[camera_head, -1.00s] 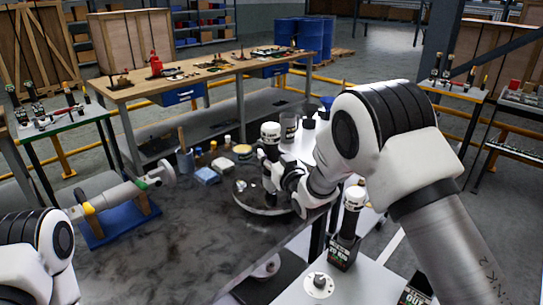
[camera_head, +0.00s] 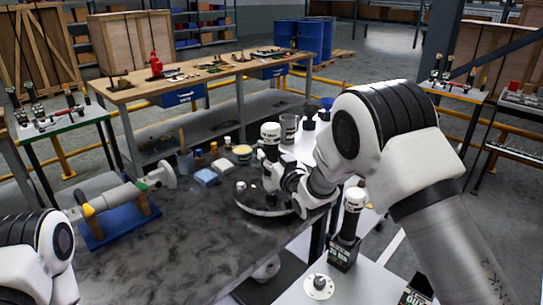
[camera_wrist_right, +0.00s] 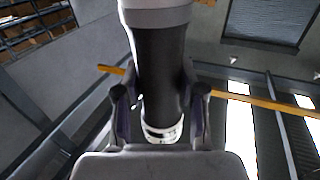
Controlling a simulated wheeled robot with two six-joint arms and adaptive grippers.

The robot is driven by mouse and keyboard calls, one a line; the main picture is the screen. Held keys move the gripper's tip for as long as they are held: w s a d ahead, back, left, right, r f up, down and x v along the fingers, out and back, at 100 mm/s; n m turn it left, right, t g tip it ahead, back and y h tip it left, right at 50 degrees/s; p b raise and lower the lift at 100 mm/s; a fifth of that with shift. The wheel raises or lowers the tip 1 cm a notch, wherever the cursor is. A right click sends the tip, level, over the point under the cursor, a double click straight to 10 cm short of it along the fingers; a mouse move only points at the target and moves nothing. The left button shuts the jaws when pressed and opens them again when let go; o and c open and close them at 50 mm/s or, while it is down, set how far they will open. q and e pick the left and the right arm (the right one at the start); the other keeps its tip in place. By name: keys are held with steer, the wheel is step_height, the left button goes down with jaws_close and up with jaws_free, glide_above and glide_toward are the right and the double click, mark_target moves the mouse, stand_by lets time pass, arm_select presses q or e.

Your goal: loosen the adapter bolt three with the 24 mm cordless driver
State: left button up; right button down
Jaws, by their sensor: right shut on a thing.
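My right gripper (camera_head: 273,170) is shut on a cordless driver (camera_head: 270,135) with a white top and black body, held upright over a round metal plate (camera_head: 248,203) at the bench's right edge. In the right wrist view the fingers (camera_wrist_right: 158,108) sit on both sides of the driver's black body (camera_wrist_right: 160,70). The driver's lower end is hidden in the head view by my gripper, so I cannot tell whether it touches anything. I cannot single out adapter bolt three. Only part of my left arm shows at lower left; its gripper is out of view.
A similar white-and-black tool (camera_head: 349,215) stands in a black holder (camera_head: 343,252) at right. A shaft-like part (camera_head: 120,193) rests on a blue stand (camera_head: 122,224) at left. A blue block (camera_head: 206,177), a yellow-topped tin (camera_head: 242,152) and small bottles stand behind. The dark bench front is clear.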

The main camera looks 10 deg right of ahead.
mark_target(275, 142)
steer(key=shift+f, duration=0.15)
steer(key=shift+w+r+p, duration=0.25)
steer(key=shift+r+p, duration=0.45)
steer(key=shift+r, duration=0.2)
steer(key=shift+s+r+p, duration=0.2)
steer(key=shift+r+p, duration=0.35)
steer(key=shift+r, duration=0.7)
steer(key=shift+w+r+p, duration=0.15)
steer(key=shift+r+p, duration=0.25)
steer(key=shift+r, duration=0.3)
